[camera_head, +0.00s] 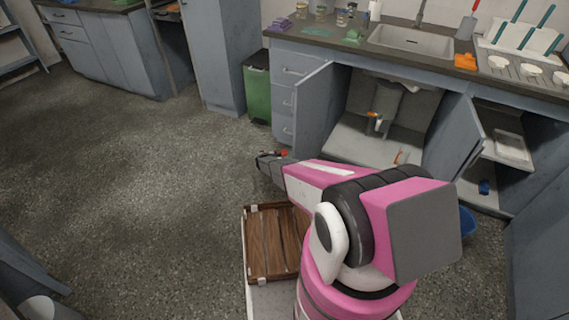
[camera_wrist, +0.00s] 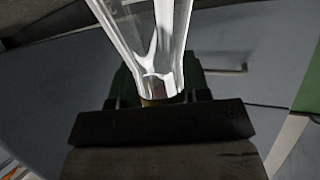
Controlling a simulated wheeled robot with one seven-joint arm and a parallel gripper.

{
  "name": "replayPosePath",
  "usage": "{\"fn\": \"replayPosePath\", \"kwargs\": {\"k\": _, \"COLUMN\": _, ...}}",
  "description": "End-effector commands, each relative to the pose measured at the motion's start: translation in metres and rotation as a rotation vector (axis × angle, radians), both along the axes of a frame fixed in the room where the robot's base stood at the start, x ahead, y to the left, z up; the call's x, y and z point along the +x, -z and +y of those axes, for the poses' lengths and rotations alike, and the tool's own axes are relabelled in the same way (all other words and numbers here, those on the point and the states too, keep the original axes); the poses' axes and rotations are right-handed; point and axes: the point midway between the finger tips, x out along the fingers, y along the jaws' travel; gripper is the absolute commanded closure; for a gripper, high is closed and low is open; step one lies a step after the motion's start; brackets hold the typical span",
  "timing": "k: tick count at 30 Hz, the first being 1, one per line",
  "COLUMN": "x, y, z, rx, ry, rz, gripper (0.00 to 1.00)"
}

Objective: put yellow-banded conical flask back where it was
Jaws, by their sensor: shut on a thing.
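My gripper (camera_wrist: 160,95) is shut on the yellow-banded conical flask (camera_wrist: 150,35). The flask is clear glass and fills the upper middle of the wrist view. It narrows toward my fingers, where a small yellowish band shows just above the dark bar of my gripper. Its far end is cut off by the top of the view. In the head view my gripper (camera_head: 268,158) is held out over the floor, in front of the cabinets and apart from the counter. The flask cannot be made out clearly there.
The counter (camera_head: 345,42) carries small glass vessels (camera_head: 342,16), a green cloth (camera_head: 316,31), a purple stack (camera_head: 280,24) and a sink (camera_head: 411,40). The cabinet door (camera_head: 314,110) under the sink stands open. A green bin (camera_head: 257,90) is left of it. Open floor (camera_head: 130,180) lies left.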

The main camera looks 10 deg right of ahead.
Motion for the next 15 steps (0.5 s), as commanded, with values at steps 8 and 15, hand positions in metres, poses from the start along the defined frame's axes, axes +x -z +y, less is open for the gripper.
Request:
{"fn": "replayPosePath", "kwargs": {"k": 8, "x": 0.003, "y": 0.015, "z": -0.005, "rx": -0.001, "ry": -0.001, "rz": 0.002, "gripper": 1.0}}
{"fn": "replayPosePath", "kwargs": {"k": 15, "x": 0.004, "y": 0.043, "z": -0.004, "rx": -0.001, "ry": -0.001, "rz": 0.0, "gripper": 1.0}}
